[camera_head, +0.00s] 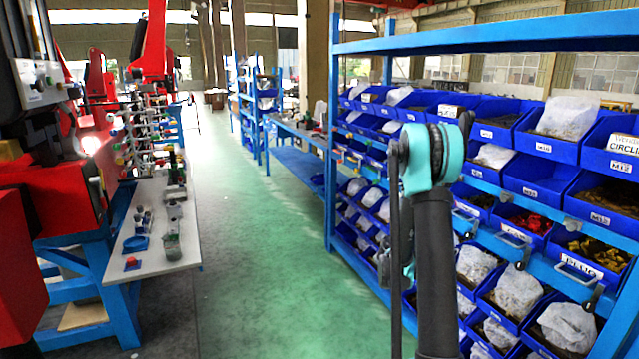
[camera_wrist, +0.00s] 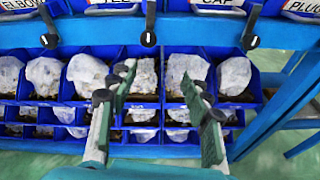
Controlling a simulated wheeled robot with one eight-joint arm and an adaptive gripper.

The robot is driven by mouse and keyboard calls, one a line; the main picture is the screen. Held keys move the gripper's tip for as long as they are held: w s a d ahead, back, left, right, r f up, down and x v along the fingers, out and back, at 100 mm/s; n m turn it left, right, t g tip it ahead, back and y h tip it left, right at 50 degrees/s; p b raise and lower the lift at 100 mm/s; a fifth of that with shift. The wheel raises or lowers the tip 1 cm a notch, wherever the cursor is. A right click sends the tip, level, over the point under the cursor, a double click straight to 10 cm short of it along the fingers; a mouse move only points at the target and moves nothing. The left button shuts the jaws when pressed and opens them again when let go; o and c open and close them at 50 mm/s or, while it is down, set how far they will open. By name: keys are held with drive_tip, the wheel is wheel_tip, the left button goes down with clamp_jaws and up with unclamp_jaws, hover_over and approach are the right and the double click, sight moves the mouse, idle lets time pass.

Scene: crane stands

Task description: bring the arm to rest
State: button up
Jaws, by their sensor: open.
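My gripper (camera_wrist: 158,115) shows in the wrist view with its two fingers spread apart and nothing between them. It points toward the blue bin rack, with bins of clear plastic bags (camera_wrist: 140,76) behind and between the fingers. In the head view my arm stands upright in front of the rack at the right, with a teal joint at its top. My gripper's fingers cannot be made out clearly in the head view.
A blue rack of labelled bins (camera_head: 535,182) fills the right side, close to my arm. A grey worktable (camera_head: 150,250) with small parts and red machines (camera_head: 150,45) stand at the left. The green floor aisle (camera_head: 270,240) between them is clear.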

drive_tip(key=s+a+f+m+g+y, duration=0.1)
drive_tip(key=s+a+f+m+y, duration=0.1)
drive_tip(key=s+a+m+y, duration=0.5)
drive_tip(key=s+a+f+m+y, duration=0.1)
drive_tip(key=s+a+m+y, duration=0.6)
drive_tip(key=s+a+m, duration=0.6)
drive_tip(key=s+a, duration=0.7)
drive_tip(key=s, duration=0.5)
drive_tip(key=shift+f+g, duration=0.4)
